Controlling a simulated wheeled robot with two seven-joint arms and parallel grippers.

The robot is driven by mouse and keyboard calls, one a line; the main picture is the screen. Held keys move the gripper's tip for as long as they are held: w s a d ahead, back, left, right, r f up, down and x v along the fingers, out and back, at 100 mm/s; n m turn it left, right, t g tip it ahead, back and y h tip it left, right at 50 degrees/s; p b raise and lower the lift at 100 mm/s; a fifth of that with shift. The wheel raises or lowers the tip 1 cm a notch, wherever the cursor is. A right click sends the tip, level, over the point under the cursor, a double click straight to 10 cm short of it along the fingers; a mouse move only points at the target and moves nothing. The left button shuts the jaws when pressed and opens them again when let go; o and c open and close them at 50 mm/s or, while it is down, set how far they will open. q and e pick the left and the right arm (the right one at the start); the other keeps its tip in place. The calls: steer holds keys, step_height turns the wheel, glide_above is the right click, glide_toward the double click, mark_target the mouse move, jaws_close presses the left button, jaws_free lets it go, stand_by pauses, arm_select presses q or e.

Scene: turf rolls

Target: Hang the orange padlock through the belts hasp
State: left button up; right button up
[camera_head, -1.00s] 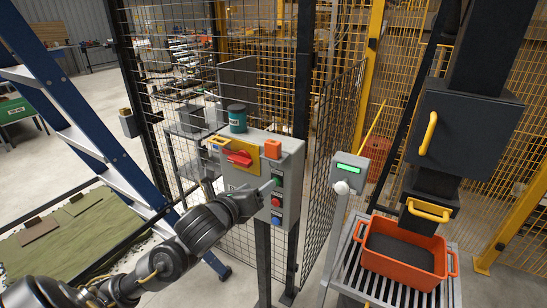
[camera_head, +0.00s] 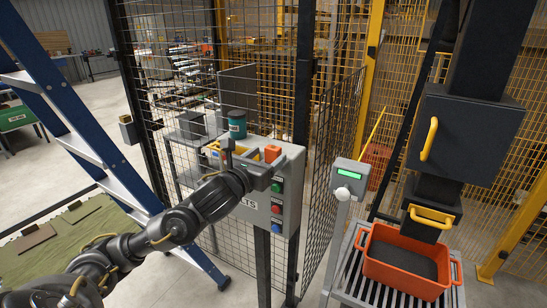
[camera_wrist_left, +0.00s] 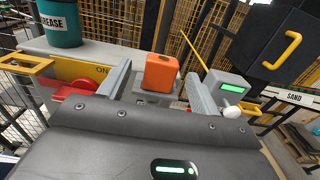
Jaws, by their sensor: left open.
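The orange padlock (camera_head: 271,153) sits on top of the grey control box (camera_head: 291,165), near its right end. My left gripper (camera_head: 252,163) is open and empty at the box's upper front edge. In the left wrist view the padlock (camera_wrist_left: 160,74) shows between the two spread fingers, apparently just beyond them. A yellow plate marked ON with a red handle (camera_wrist_left: 75,88) is left of the fingers. A yellow tab with a slot (camera_wrist_left: 28,64), apparently the hasp, sticks out at the plate's left. In the head view my wrist hides most of the plate and handle. My right gripper is out of view.
A teal grease tin (camera_head: 237,124) stands on the box's back left. A grey post with a green display (camera_head: 349,172) stands to the right, near an orange tub (camera_head: 408,284). Mesh fencing (camera_head: 335,130) rises behind. A blue ladder (camera_head: 75,130) is at left.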

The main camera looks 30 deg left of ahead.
mark_target(276, 148)
arm_select(q)
steer(key=shift+w, duration=0.2)
steer(key=shift+w+r+p, duration=0.2)
steer(key=shift+p, duration=0.1)
steer(key=w+p, duration=0.2)
steer(key=w, duration=0.1)
steer(key=shift+w+r+p, duration=0.15)
steer(key=shift+w+p, duration=0.15)
steer(key=shift+w, duration=0.6)
steer(key=shift+f, duration=0.2)
steer(key=shift+c, duration=0.6)
steer(key=c, duration=1)
